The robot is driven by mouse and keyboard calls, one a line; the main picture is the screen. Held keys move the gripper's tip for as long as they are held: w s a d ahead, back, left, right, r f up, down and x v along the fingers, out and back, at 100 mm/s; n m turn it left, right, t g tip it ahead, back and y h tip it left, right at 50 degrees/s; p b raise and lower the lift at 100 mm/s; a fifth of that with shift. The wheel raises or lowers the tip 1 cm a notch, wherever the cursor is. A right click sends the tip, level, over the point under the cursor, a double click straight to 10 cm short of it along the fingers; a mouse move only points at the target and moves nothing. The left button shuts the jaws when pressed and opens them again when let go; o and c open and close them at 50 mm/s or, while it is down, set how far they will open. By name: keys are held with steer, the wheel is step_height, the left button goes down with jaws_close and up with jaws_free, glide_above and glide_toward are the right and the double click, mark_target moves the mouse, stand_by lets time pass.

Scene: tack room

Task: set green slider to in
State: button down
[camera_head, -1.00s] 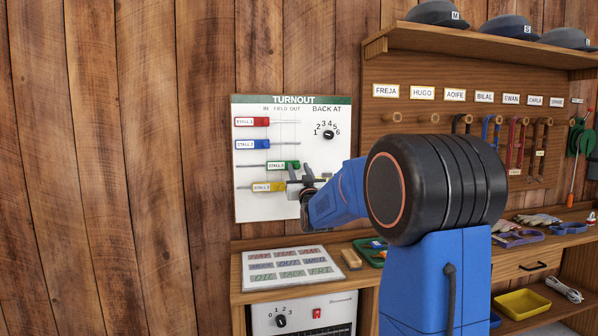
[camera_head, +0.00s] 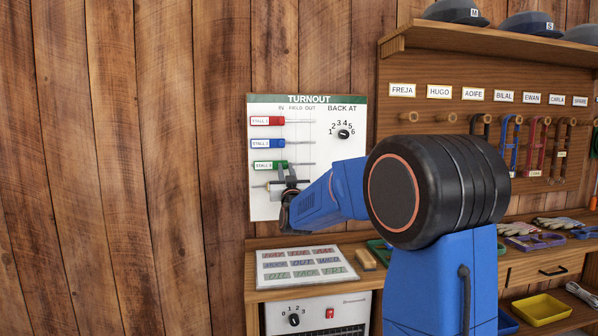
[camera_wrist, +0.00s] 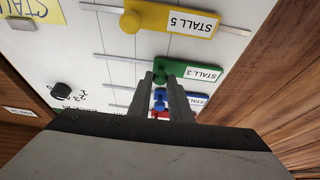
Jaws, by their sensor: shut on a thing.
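The green slider (camera_head: 271,165), labelled STALL 3, is on the white TURNOUT board (camera_head: 345,190). It sits at the left part of its rail, under the IN heading and in line with the red and blue sliders above. In the wrist view, where the board is upside down, the green slider (camera_wrist: 195,71) has its round knob between the fingertips. My gripper (camera_wrist: 162,80) is shut on that knob. In the head view my gripper (camera_head: 288,180) is just below the green slider and hides most of the yellow slider.
The red slider (camera_head: 268,120) and blue slider (camera_head: 268,143) are above. The yellow slider (camera_wrist: 180,17), STALL 5, is close to my gripper. A BACK AT dial (camera_head: 344,134) is at the board's right. A shelf with a card of coloured labels (camera_head: 303,265) lies below.

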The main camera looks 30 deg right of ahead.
steer(key=shift+w+a+r, duration=0.1)
steer(key=shift+w+a, duration=0.1)
steer(key=shift+a, duration=0.4)
steer(key=c, duration=1.6)
jaws_free()
steer(key=shift+a, duration=0.15)
steer(key=shift+c, duration=0.2)
steer(key=v, duration=1.7)
steer(key=shift+s, duration=0.15)
